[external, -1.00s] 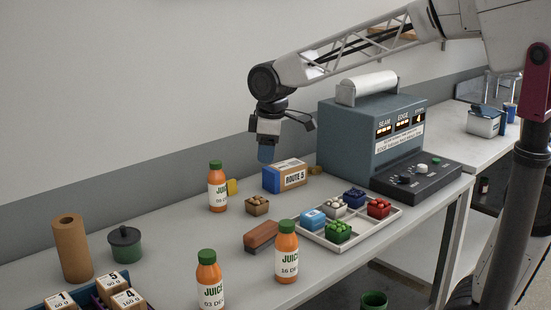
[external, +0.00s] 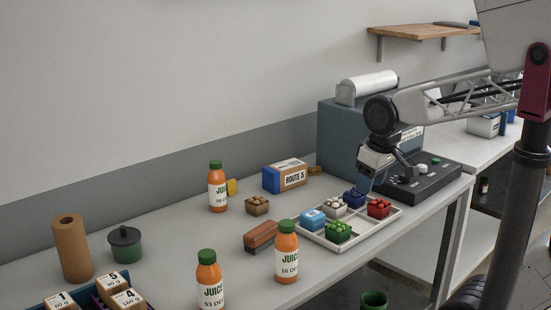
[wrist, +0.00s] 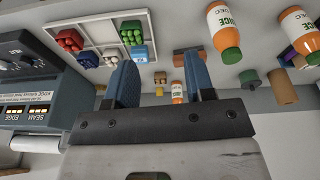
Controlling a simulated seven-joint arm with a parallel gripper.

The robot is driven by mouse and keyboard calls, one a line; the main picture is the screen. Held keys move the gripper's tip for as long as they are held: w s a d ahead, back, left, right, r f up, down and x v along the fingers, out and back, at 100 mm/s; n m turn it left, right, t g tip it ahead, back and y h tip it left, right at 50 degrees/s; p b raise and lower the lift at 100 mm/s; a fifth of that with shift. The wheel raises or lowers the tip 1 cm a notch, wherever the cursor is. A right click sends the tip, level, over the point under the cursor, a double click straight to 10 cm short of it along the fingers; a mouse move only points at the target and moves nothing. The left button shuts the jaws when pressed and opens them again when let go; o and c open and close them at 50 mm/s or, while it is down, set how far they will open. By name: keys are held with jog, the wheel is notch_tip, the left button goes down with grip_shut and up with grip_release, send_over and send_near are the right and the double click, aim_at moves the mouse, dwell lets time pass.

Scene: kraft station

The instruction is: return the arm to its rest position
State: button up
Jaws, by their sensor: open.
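My gripper (external: 374,182) hangs at the end of my arm, above the back right of the tray and in front of the grey-blue sealing machine. In the wrist view its two blue fingers (wrist: 162,85) stand well apart with nothing between them. The white tray (external: 352,243) below holds several small boxes in blue, green, red and white. Part of the machine (external: 338,140) is hidden behind my arm.
Juice bottles (external: 288,252) stand left of the tray. A brown block (external: 261,236), a small brown box (external: 257,206) and the Route 5 box (external: 286,176) lie on the bench. A wooden shelf (external: 420,32) is on the wall.

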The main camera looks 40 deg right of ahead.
jog(key=s, duration=0.1)
jog(key=s+f, duration=0.1)
jog(key=s+d+m, duration=0.1)
jog(key=shift+s+f, duration=0.25)
jog(key=shift+f, duration=0.1)
